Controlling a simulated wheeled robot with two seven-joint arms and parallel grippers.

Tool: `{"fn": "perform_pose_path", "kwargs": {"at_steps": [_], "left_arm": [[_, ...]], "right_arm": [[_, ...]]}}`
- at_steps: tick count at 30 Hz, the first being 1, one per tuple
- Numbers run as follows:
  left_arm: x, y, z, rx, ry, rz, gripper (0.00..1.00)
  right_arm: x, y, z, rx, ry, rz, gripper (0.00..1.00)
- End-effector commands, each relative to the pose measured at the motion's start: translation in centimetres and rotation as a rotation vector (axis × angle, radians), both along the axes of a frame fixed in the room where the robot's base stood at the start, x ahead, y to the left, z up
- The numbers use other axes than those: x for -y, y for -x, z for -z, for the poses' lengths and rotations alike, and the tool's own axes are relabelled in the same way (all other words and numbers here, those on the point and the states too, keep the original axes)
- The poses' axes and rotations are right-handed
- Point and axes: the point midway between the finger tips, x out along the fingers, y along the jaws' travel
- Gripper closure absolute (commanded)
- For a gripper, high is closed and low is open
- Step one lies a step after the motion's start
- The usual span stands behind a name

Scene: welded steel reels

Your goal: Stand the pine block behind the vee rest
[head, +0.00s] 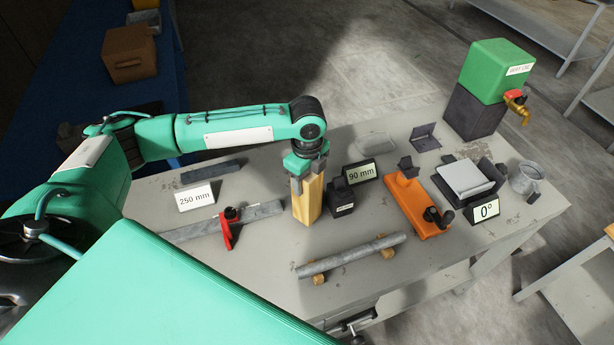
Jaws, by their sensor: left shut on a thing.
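The pine block (308,200) is a tall yellow wooden block, upright, in the middle of the grey bench. My left gripper (305,168) comes down over its top and is shut on it. The block's foot is at or close to the bench top; I cannot tell if it touches. A dark block (341,198) with a small label stands just right of it. A dark folded angle piece (425,137) lies at the back of the bench. I cannot tell for sure which of these is the vee rest. My right gripper is not in view.
A round bar (350,258) lies on two wooden supports in front. A grey flat bar (260,212) with a red clamp (229,230) is at left. The 90 mm sign (361,172) and orange fixture (413,203) stand at right. Bench behind the pine block is partly clear.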

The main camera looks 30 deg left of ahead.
Motion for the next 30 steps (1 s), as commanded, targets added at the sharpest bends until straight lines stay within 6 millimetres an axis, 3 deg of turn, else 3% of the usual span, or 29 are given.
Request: {"fn": "perform_pose_path", "kwargs": {"at_steps": [30], "left_arm": [[0.01,-0.01,0.67,0.001,0.0,0.0,0.96]], "right_arm": [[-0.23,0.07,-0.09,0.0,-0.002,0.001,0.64]]}}
